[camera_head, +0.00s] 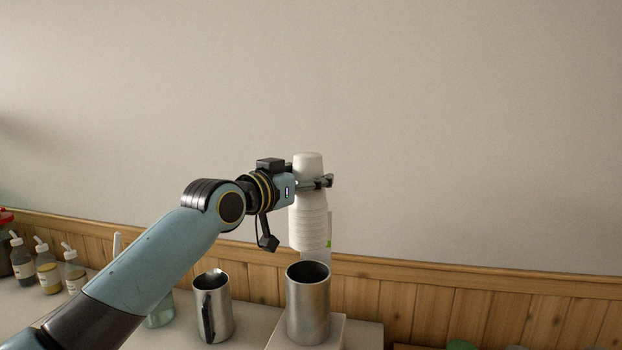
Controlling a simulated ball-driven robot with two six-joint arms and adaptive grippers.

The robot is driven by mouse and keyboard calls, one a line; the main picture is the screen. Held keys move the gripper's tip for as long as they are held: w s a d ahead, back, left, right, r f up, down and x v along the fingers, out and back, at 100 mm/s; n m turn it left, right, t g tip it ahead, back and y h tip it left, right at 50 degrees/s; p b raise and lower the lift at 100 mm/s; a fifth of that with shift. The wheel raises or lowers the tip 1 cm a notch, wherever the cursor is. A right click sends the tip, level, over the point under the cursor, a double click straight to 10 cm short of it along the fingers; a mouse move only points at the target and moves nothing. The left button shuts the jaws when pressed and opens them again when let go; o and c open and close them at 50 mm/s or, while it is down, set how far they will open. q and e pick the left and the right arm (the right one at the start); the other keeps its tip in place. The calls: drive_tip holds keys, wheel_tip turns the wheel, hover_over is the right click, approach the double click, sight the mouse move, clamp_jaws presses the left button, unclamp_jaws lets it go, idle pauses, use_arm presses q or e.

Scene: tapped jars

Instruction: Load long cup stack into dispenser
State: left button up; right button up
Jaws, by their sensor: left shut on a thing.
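A long stack of white cups (309,222) stands upright in my left gripper (318,184), bottoms up. The gripper is shut around the upper part of the stack, so that band of cups is partly hidden by the fingers. Below the stack is an open metal cylinder (308,312), which looks like the dispenser; it stands on a white block. The lower end of the stack appears a little above the cylinder's rim in the picture; how far apart they are in depth I cannot tell. My right gripper is out of view.
A metal pitcher (213,306) stands left of the cylinder. Several pump bottles (48,268) stand at the far left of the counter. A clear thing with a green mark (328,243) is partly hidden behind the stack. Wood panelling (450,303) runs along the wall.

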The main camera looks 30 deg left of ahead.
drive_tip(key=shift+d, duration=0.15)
use_arm(q)
wheel_tip(320, 180, down, 14)
drive_tip(key=b, duration=1.1)
drive_tip(key=shift+r, duration=0.15)
drive_tip(key=shift+f+b, duration=0.5)
drive_tip(key=shift+f, duration=0.05)
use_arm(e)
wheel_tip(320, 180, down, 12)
use_arm(q)
drive_tip(key=shift+r, duration=0.1)
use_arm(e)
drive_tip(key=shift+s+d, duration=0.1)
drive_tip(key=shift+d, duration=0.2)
